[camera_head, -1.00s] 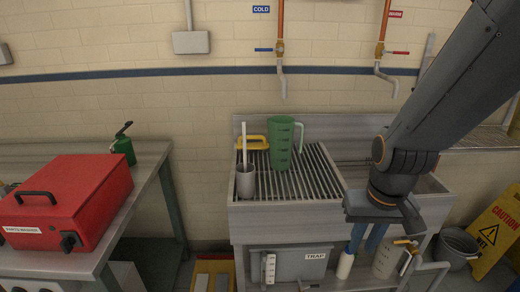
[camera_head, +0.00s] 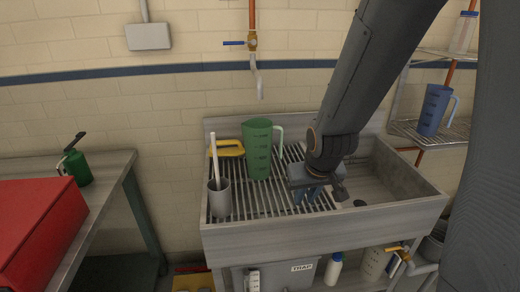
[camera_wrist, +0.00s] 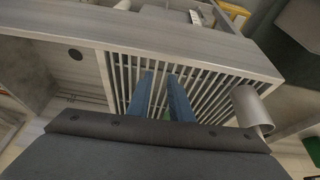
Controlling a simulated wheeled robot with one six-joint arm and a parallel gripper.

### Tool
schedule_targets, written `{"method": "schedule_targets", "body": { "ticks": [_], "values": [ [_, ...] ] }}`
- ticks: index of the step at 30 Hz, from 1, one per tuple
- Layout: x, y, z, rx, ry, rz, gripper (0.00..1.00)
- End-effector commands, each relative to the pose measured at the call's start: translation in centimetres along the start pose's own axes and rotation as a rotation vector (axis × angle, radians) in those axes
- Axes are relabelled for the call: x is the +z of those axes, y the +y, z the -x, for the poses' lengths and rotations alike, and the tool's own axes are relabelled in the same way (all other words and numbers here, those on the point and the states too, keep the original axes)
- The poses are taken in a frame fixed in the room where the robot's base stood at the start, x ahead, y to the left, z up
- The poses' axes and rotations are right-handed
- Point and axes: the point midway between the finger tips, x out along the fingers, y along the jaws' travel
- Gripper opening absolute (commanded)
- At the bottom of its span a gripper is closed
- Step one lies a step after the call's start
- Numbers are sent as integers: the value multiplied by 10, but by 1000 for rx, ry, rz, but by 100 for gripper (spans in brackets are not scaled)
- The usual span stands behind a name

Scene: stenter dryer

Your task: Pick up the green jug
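The green jug (camera_head: 258,150) stands upright on the slatted drain rack, with graduation marks on its body and its handle to the right. My gripper (camera_head: 309,194) is over the rack, to the right of the jug and nearer the front, apart from it. Its two blue fingers (camera_wrist: 167,97) are spread with nothing held between them, pointing over the slats in the wrist view. In that view only a small green patch shows low between the fingers; the rest of the jug is hidden by my gripper.
A grey cup (camera_head: 219,198) with a white stick stands left of the jug. A yellow-handled item (camera_head: 230,148) lies behind it. The sink basin (camera_head: 385,180) is to the right. A blue jug (camera_head: 434,110) sits on a wire shelf. A tap pipe (camera_head: 257,75) hangs above the rack.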

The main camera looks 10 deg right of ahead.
Motion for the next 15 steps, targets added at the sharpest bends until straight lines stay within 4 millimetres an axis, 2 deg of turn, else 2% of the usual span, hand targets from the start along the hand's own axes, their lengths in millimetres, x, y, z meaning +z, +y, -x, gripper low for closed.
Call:
{"method": "schedule_targets", "body": {
  "ticks": [1,3,9,12,15],
  "values": [
    [-21,5,-17,4,67,7,19],
    [-54,10,-36,3,186,18,19],
    [-136,16,-73,-24,528,56,19],
    [-167,14,-82,-51,698,71,19],
    [-188,11,-86,-82,852,79,19]
  ]
}}
